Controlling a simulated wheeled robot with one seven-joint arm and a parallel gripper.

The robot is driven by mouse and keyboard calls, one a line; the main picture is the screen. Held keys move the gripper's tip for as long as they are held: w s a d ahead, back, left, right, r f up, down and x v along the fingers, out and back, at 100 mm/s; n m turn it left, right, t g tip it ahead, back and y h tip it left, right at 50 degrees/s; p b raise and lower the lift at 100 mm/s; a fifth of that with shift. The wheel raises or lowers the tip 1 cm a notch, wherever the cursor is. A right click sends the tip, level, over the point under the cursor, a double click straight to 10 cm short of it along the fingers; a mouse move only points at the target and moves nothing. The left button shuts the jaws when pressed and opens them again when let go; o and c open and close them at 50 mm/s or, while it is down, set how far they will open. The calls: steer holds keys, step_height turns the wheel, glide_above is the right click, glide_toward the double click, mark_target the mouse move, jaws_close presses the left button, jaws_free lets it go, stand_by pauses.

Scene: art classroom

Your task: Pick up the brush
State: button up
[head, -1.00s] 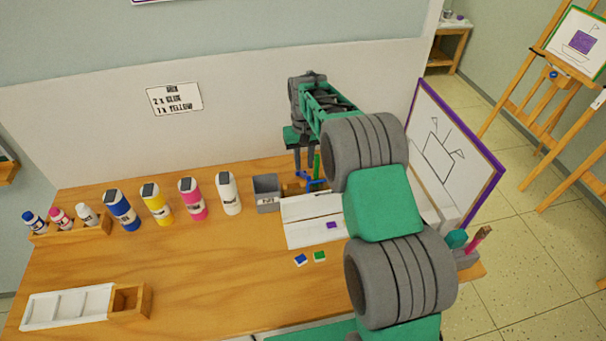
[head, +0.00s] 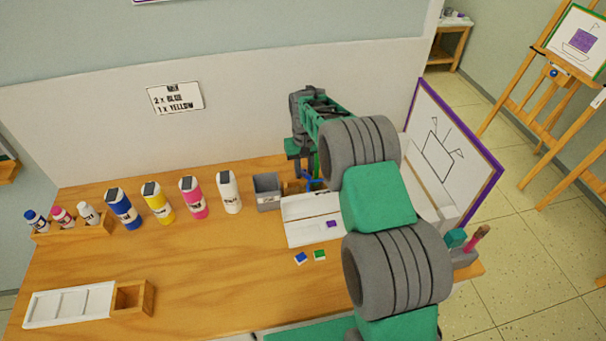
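Another brush with a pink handle (head: 481,235) stands in a grey holder at the table's right end.
A grey cup (head: 267,192) stands left of my gripper, with paint bottles (head: 229,192) in a row beyond it. A white tray (head: 300,235) lies in front. A purple-framed board (head: 440,150) stands at right. The table's front left middle is clear.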

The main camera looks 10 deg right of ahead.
steer(key=shift+c, duration=0.2)
jaws_close()
steer(key=shift+r, duration=0.1)
